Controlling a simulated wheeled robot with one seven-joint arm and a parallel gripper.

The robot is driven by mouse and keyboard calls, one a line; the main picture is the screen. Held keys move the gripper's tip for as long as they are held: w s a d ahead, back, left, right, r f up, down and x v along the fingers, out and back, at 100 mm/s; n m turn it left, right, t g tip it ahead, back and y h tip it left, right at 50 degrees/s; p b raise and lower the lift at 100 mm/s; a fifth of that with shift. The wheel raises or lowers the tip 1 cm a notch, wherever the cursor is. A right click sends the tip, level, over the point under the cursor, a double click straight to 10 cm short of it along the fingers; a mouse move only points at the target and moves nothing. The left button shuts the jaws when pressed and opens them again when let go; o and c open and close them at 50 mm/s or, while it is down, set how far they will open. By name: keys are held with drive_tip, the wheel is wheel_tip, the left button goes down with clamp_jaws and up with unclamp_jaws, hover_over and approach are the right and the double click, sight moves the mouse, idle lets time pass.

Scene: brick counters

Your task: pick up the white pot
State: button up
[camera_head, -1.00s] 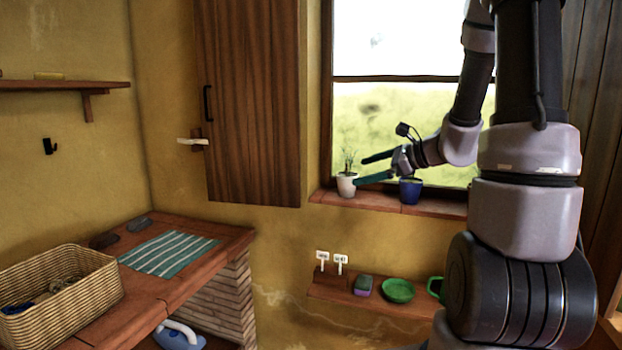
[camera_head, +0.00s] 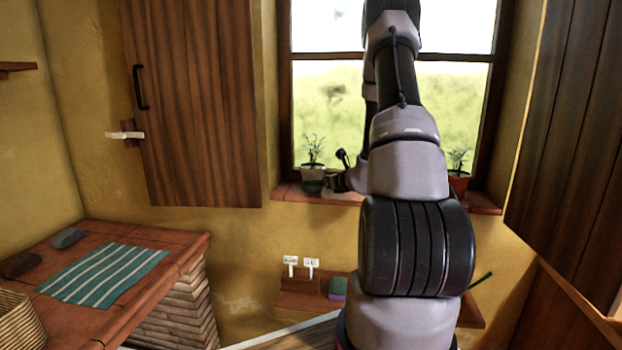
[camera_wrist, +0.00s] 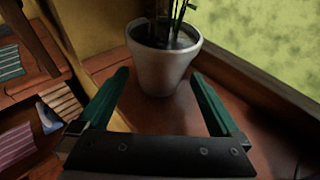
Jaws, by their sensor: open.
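The white pot (camera_wrist: 163,62) stands upright on the brick window sill, with dark soil and green stems in it. In the wrist view my gripper (camera_wrist: 160,77) is open, with its green fingertips on either side of the pot's lower part. The left fingertip is close to the pot's side; I cannot tell whether either finger touches it. In the head view the pot (camera_head: 312,174) is at the left end of the sill, partly covered by my gripper.
The window sill (camera_head: 290,192) is narrow, with the window behind it. A reddish pot (camera_head: 459,184) with a plant stands at its right. A wooden shutter (camera_head: 195,110) is left of the window. Below is a low shelf (camera_head: 300,300) with a sponge (camera_head: 338,288).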

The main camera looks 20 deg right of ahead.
drive_tip(key=x, duration=0.5)
drive_tip(key=shift+w+f, duration=0.1)
drive_tip(key=shift+w, duration=0.05)
